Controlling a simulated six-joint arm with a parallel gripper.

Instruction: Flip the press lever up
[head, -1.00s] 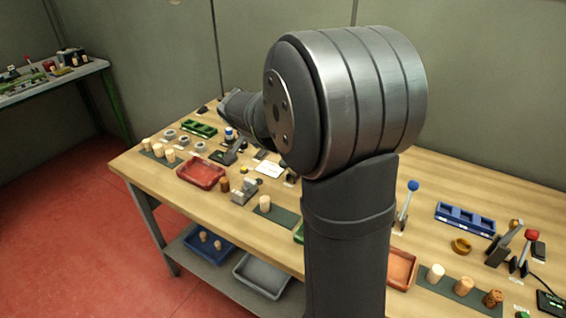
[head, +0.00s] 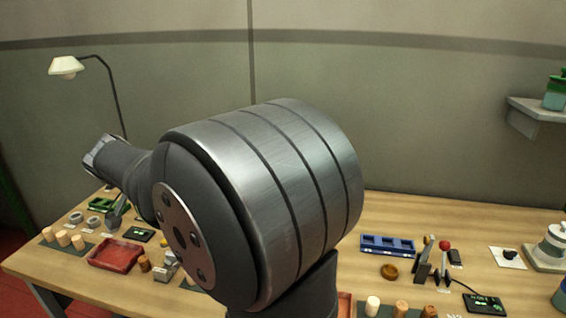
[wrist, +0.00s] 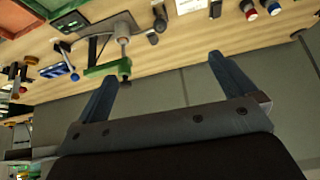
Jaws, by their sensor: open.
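In the head view, a lever with a red knob (head: 444,246) stands upright on the right part of the bench. A grey, slanted lever-like part (head: 424,263) stands just left of it. I cannot tell which part is the press lever. In the wrist view, my gripper (wrist: 163,72) is open, with nothing between its fingers. A grey metal device with an arm and a post (wrist: 122,38) shows on the bench beyond the fingers, apart from them. In the head view, my arm hides the middle of the bench, and the fingers are not clear.
A blue tray (head: 387,243) and a brown ring (head: 389,271) lie left of the red-knobbed lever. A black display box (head: 484,304) is in front of it. A red tray (head: 115,253) and several corks are at the left. A lamp (head: 68,67) stands behind.

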